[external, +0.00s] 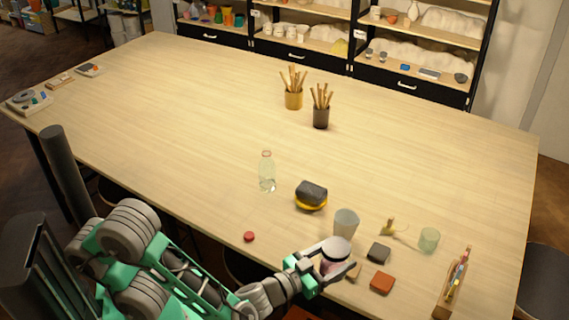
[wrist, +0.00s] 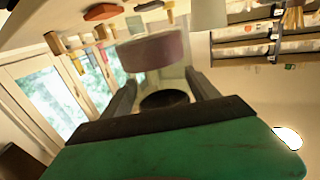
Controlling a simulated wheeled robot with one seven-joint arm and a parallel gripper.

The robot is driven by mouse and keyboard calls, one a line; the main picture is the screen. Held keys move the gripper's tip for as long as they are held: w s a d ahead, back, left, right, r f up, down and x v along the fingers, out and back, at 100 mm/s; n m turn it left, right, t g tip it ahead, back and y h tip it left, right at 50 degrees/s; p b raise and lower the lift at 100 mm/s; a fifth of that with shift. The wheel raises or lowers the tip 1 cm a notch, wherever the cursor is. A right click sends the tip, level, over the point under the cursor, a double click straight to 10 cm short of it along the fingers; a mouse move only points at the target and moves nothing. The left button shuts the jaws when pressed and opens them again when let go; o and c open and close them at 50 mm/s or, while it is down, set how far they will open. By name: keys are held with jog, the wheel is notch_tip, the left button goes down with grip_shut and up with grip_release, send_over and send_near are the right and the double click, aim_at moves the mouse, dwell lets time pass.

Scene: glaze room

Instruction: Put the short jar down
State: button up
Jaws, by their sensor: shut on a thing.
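The short jar (external: 334,266) has a pinkish body and sits between the fingers of my gripper (external: 337,255), near the front edge of the table. In the wrist view the jar (wrist: 152,51) shows as a wide mauve band beyond my gripper (wrist: 163,90), whose fingers stand on either side of it. My gripper is shut on the jar. The fingers cover part of it. I cannot tell whether its base touches the table (external: 200,120).
A clear tumbler (external: 346,224) stands just behind the jar. A dark block (external: 378,252), an orange block (external: 382,283) and a wooden rack (external: 450,290) lie to the right. A red cap (external: 249,236) and a glass bottle (external: 267,175) are left.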

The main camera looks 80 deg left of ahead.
aim_at(334, 242)
jog(key=shift+n+g+y, duration=0.4)
jog(key=shift+n+y, duration=0.2)
jog(key=shift+y, duration=0.3)
jog(key=a+b, duration=0.1)
jog(key=b, duration=0.1)
jog(key=a+b, duration=0.1)
jog(key=b, duration=0.2)
jog(key=a+r+b, duration=0.1)
jog(key=b, duration=0.2)
jog(key=shift+w+a, duration=0.4)
jog(key=s+a+r+n+y+b, duration=0.1)
jog(key=s+a+r+b, duration=0.15)
jog(key=r, duration=0.25)
jog(key=shift+n+g+y, duration=0.5)
jog(key=shift+g+y, duration=0.2)
jog(key=f, duration=0.4)
jog(key=a+f, duration=0.1)
jog(key=f, duration=0.3)
jog(key=a+f, duration=0.1)
jog(key=f, duration=0.2)
jog(key=shift+s+f+b, duration=0.15)
jog(key=shift+f+b, duration=0.25)
jog(key=shift+f+b, duration=0.2)
jog(key=shift+b, duration=0.1)
jog(key=o, duration=1.9)
jog(key=shift+p, duration=0.55)
